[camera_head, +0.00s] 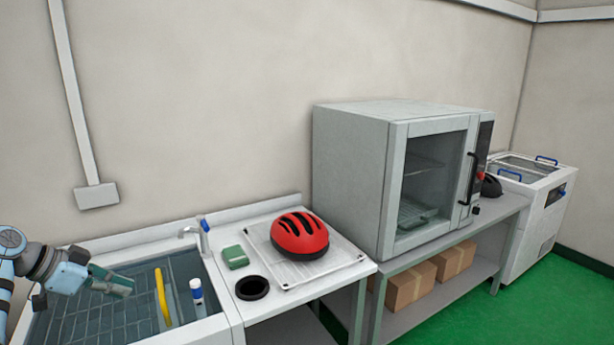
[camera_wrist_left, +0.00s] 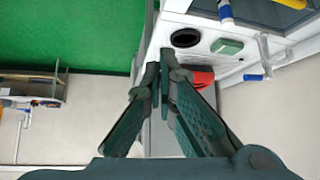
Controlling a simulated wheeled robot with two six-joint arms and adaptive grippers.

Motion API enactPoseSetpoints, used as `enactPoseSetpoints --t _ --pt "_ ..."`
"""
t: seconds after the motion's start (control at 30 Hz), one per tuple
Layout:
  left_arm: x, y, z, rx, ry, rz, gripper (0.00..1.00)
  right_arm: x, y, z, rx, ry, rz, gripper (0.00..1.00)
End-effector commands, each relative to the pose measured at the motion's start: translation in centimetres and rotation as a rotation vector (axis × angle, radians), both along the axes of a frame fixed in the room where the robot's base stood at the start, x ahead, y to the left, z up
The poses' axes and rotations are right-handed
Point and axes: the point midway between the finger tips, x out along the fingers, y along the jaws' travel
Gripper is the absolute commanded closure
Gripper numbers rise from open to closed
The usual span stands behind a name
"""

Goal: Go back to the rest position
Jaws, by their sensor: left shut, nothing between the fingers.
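My left gripper (camera_head: 128,285) is over the left part of the sink at the lower left of the head view. In the left wrist view its fingers (camera_wrist_left: 160,68) are together at the tips, with nothing between them. The left arm comes in from the left edge. My right gripper is in neither view.
The sink (camera_head: 222,322) holds a yellow tool (camera_head: 162,295) and a blue-and-white bottle (camera_head: 197,292). On the counter are a red helmet (camera_head: 300,236), green block (camera_head: 235,257) and black ring (camera_head: 252,288). A grey oven (camera_head: 350,185) stands right. Green floor (camera_head: 545,310) is clear.

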Motion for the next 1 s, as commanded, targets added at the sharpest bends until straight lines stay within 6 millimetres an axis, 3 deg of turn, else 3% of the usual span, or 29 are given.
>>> enactPoseSetpoints --t 0.07,0.33,0.57,0.77,0.87,1.0 --pt "0.0 0.0 -0.2 0.000 0.003 0.002 1.00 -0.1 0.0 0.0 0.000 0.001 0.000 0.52" --pt "0.0 0.4 -4.7 0.006 0.071 0.094 1.00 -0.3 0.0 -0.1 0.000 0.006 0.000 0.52" --pt "-0.2 0.3 -10.9 0.021 0.154 0.197 1.00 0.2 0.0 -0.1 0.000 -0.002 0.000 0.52" --pt "-1.5 -0.1 -18.8 0.056 0.252 0.320 1.00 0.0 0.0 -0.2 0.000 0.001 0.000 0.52" --pt "-3.5 -0.5 -24.6 0.089 0.316 0.402 1.00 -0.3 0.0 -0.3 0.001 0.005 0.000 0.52" --pt "-8.4 -1.3 -34.0 0.159 0.406 0.529 1.00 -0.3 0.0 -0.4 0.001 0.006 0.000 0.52"
